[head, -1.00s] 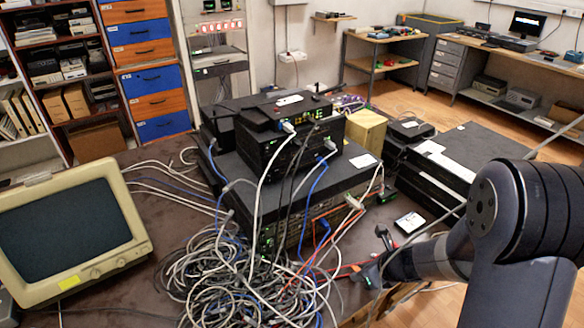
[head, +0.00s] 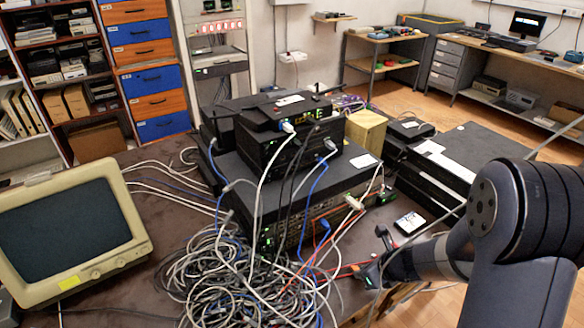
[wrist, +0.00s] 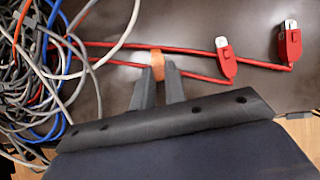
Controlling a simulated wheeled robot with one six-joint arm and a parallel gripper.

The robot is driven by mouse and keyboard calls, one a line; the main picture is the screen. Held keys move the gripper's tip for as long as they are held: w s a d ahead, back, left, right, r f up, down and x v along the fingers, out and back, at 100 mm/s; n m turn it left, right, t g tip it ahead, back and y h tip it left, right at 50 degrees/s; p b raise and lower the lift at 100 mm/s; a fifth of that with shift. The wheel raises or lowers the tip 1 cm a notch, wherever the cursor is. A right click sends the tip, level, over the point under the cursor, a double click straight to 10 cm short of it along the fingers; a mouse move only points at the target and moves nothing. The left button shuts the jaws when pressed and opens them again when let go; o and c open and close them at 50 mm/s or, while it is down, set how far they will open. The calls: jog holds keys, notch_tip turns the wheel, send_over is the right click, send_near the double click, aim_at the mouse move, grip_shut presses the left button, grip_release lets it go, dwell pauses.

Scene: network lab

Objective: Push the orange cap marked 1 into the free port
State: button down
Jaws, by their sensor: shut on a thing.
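My gripper (wrist: 160,75) is shut on a small orange piece, the orange cap (wrist: 157,59), held between its fingertips in the wrist view. Its mark cannot be read. In the head view my gripper (head: 376,256) is at the lower right of the equipment stack, over the table's right part. The wide bottom switch (head: 310,212) has a front face with ports, partly behind cables. I cannot tell which port is free. The cap is apart from the switch.
Two red cables with plugs (wrist: 226,60) and (wrist: 290,44) lie on the table just beyond my fingertips. A large cable tangle (head: 250,280) lies before the switch. A CRT monitor (head: 70,235) stands at left. A small white-labelled device (head: 409,222) lies right of the switch.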

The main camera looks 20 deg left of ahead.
jog(key=shift+r+p, duration=2.35)
jog(key=shift+r, duration=0.15)
jog(key=c, duration=2)
grip_release()
grip_shut()
